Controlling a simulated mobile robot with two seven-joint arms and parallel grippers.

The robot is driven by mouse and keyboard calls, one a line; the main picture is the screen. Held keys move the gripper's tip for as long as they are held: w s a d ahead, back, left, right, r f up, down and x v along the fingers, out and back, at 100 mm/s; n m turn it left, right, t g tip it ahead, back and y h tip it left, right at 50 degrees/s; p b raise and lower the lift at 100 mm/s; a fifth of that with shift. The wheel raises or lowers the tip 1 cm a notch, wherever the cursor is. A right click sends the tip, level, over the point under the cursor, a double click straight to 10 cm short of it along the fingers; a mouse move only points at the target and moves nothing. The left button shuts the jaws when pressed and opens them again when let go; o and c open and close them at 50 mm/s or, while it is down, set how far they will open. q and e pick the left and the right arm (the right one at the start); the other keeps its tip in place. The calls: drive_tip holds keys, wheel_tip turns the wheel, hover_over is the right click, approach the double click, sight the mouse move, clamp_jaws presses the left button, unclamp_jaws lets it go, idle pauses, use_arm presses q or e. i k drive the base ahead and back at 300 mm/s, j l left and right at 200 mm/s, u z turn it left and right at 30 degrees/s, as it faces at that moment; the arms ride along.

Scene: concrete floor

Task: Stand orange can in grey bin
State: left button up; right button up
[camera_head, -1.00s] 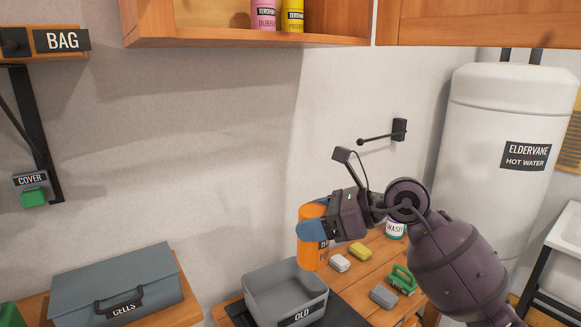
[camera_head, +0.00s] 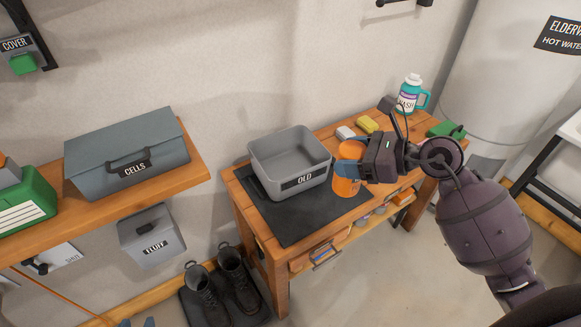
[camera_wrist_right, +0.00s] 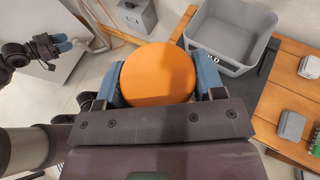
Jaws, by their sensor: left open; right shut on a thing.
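The orange can (camera_head: 346,186) is held upright by my right gripper (camera_head: 343,160), just right of the grey bin marked OLD (camera_head: 282,146). In the right wrist view the can's round orange end (camera_wrist_right: 158,74) sits between both blue fingers. The bin also shows there at the upper right (camera_wrist_right: 232,45), apart from the can. The bin stands on a dark mat on the wooden bench, and its visible inside looks empty. My left gripper (camera_head: 137,323) is open and empty, with only its blue tips showing at the bottom edge; it also shows in the wrist view (camera_wrist_right: 62,43).
Behind the can on the bench (camera_head: 245,186) are a white block (camera_head: 345,132), a yellow sponge (camera_head: 368,124), a green brush (camera_head: 446,129) and a WASH bottle (camera_head: 409,95). A CELLS case (camera_head: 130,150) lies on the left shelf. The dark mat (camera_head: 300,220) is clear before the bin.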

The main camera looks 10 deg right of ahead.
sight(281, 176)
drive_tip(key=i+l+u, duration=0.25)
drive_tip(key=l, duration=0.35)
drive_tip(key=l+u, duration=0.2)
drive_tip(key=l, duration=0.45)
drive_tip(key=i+l+u, duration=0.25)
drive_tip(key=l, duration=0.4)
drive_tip(key=k, duration=0.1)
